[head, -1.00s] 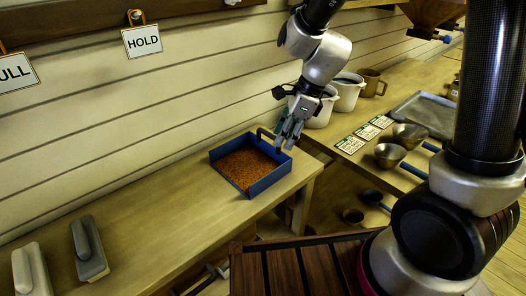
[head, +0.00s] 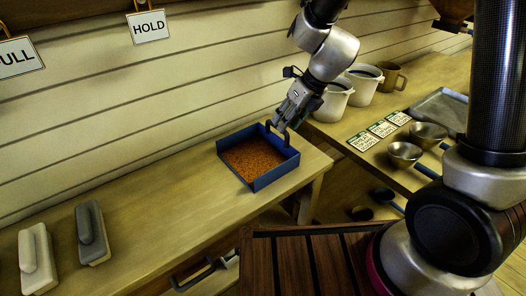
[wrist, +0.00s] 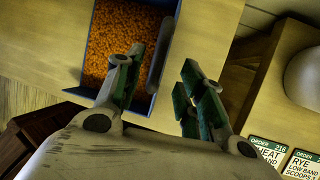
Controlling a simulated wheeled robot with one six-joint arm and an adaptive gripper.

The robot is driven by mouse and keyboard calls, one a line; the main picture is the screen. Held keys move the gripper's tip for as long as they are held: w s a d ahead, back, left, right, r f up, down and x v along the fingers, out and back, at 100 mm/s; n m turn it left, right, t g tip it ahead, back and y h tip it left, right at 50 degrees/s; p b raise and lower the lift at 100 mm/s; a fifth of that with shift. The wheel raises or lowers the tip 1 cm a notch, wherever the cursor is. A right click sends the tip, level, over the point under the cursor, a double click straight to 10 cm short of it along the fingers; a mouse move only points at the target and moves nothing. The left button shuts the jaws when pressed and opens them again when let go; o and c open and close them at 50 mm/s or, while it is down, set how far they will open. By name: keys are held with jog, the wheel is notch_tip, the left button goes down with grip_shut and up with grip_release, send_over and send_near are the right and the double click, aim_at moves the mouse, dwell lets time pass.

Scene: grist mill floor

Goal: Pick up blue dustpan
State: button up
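The blue dustpan (head: 278,175) sits on the wooden bench near its right end, filled with orange-brown grain. Its dark upright handle (head: 275,134) stands at the back right side. In the wrist view the handle (wrist: 160,58) shows as a dark bar along the pan's right edge. My gripper (head: 283,123) is at the handle, pointing down. In the wrist view my gripper (wrist: 163,66) is open, one green-padded finger on each side of the handle, with gaps visible. I cannot tell whether the fingertips are level with the handle or above it.
Two brushes or scoops, one grey (head: 92,234) and one cream (head: 37,261), lie at the bench's left. White buckets (head: 334,101), metal scoops (head: 404,153) and order cards (head: 382,129) are on the right counter. The bench's middle is clear.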

jog(key=x, duration=0.4)
jog(key=shift+w+a+f, duration=0.1)
jog(key=shift+w+a, duration=0.2)
jog(key=shift+a, duration=0.15)
jog(key=shift+c, duration=0.3)
grip_shut()
